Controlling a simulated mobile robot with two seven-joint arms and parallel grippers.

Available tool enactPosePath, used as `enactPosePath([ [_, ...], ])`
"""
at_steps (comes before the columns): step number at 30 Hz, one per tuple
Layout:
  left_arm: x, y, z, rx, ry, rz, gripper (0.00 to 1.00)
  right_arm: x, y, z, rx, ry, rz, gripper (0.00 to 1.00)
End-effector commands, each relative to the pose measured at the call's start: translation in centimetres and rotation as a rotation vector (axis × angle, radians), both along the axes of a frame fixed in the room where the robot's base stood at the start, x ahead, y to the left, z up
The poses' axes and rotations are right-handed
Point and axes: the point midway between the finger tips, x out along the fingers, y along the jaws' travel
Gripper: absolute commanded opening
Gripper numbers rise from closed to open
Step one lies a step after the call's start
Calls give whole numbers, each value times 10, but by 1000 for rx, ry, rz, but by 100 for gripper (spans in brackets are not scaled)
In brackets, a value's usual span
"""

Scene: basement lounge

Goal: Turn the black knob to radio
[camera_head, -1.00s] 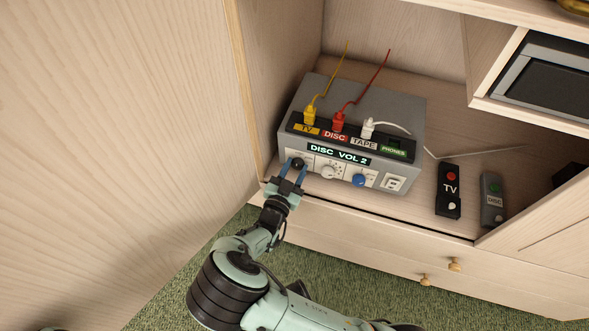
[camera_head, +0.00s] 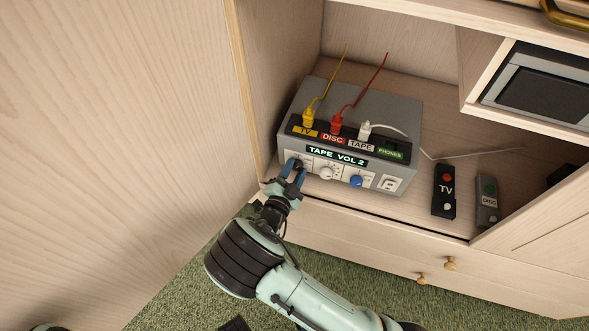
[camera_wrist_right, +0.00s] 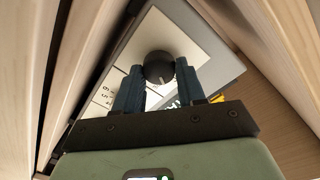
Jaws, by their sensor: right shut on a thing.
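The grey stereo box (camera_head: 385,108) sits on the cabinet shelf, and its display (camera_head: 337,156) reads "TAPE VOL 2". The black knob (camera_head: 296,162) is at the left end of its front panel, partly hidden by my fingers. In the right wrist view the round black knob (camera_wrist_right: 158,66) shows a pale pointer mark on its face. My right gripper (camera_head: 292,172) is shut on the black knob, one blue finger on each side; its fingers also show in the wrist view (camera_wrist_right: 160,80). My left gripper is not in view.
A white knob (camera_head: 326,173) and a blue knob (camera_head: 356,181) sit right of the black one. Yellow, red and white plugs (camera_head: 364,131) stand on top. Two remotes, TV (camera_head: 444,192) and disc (camera_head: 487,203), lie right. A wood panel (camera_head: 120,120) rises close on the left.

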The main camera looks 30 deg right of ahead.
Motion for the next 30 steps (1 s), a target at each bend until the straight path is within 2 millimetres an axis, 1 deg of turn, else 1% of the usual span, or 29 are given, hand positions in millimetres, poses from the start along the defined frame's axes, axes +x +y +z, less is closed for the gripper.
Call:
enactPosePath([
  [6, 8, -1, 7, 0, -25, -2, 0, -1, 0, -1, 137, -154, 0, 9],
  [14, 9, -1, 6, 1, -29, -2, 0, -1, 0, -2, 298, -340, -1, 9],
  [20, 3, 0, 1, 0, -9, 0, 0, -1, -1, -2, 419, -486, 0, 9],
  [30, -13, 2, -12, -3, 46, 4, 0, -1, -1, -3, 592, -690, 1, 9],
])
